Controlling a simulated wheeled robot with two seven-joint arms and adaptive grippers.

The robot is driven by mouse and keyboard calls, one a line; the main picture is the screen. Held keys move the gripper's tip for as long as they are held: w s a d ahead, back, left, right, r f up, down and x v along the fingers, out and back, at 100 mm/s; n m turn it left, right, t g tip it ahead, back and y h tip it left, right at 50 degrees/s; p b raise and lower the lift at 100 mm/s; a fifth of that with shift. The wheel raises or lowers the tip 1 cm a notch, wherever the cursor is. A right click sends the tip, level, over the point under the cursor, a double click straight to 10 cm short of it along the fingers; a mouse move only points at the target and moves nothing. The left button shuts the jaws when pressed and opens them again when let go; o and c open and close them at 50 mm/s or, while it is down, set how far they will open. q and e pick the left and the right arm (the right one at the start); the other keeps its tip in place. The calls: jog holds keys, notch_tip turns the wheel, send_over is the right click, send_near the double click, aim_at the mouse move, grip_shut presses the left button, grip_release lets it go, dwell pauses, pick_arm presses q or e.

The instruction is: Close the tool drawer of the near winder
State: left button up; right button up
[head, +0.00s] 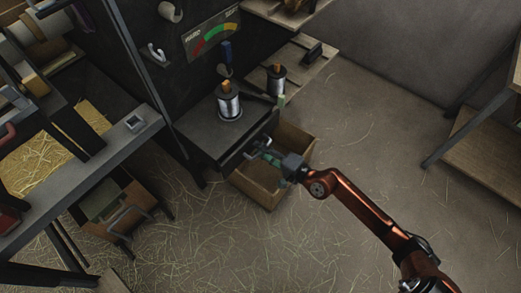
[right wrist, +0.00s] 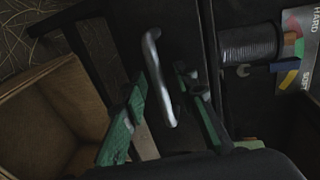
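The near winder (head: 205,128) is a dark bench with a wire spool (head: 229,105) on top and a hardness dial on its back panel. Its tool drawer front (head: 240,153) is on the side facing my right arm. How far the drawer stands out is hard to tell. The silver drawer handle (right wrist: 158,78) shows clearly in the right wrist view. My right gripper (head: 266,152) is at the handle, with its green fingers (right wrist: 165,95) apart, one on each side of the bar. Contact cannot be made out. My left gripper is out of view.
A wooden crate (head: 263,189) stands on the floor just below the drawer and my right gripper. A second spool (head: 276,79) stands behind. A metal frame (head: 75,185) fills the left. The straw-strewn floor at the front and right is open.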

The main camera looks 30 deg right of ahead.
jog(key=shift+c, duration=0.5)
grip_shut()
